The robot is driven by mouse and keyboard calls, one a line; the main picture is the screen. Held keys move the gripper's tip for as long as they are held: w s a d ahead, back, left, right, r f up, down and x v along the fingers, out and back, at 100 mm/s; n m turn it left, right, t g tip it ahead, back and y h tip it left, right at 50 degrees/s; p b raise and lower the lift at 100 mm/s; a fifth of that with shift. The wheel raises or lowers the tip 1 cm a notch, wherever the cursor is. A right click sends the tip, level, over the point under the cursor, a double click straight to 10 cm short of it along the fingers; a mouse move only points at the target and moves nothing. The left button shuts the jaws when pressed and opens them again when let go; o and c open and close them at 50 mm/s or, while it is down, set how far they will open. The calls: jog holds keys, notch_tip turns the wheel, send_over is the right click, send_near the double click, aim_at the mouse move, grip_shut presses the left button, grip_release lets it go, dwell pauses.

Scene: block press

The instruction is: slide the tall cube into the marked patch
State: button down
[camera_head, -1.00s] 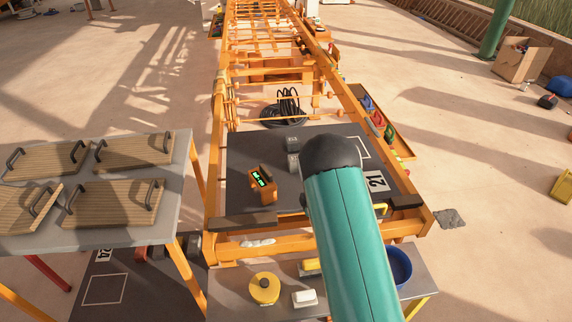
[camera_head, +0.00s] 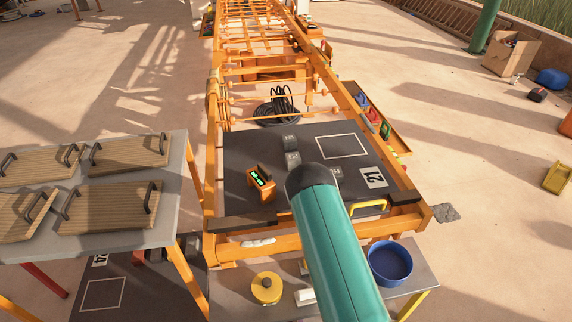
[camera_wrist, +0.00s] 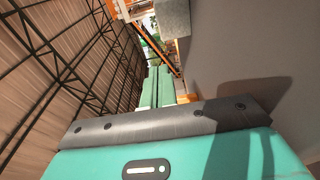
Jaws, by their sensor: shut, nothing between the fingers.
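Small grey blocks stand on the dark board: a rear block (camera_head: 291,143), a nearer block (camera_head: 293,159) and one partly hidden block (camera_head: 336,174) just right of my arm's dark end. I cannot tell which is the tall cube. The marked patch (camera_head: 342,146) is a white square outline at the board's right rear, with nothing inside it. My gripper is hidden behind my arm in the head view.
An orange device with a green display (camera_head: 261,182) stands on the board's left. A yellow handle (camera_head: 369,207) is at the front right. A blue bowl (camera_head: 390,262) and yellow round object (camera_head: 266,288) sit on the front shelf. Wooden lids (camera_head: 108,208) lie on the left table.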

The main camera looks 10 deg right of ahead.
aim_at(295, 160)
jog(key=w, duration=0.3)
jog(key=w+a, duration=0.1)
jog(key=w, duration=0.6)
jog(key=shift+a, duration=0.2)
jog(key=shift+d, duration=0.1)
jog(key=shift+w+d, duration=0.35)
jog(key=shift+d, duration=0.5)
jog(key=shift+w+d, duration=0.35)
jog(key=shift+d, duration=0.5)
jog(key=shift+s, duration=0.1)
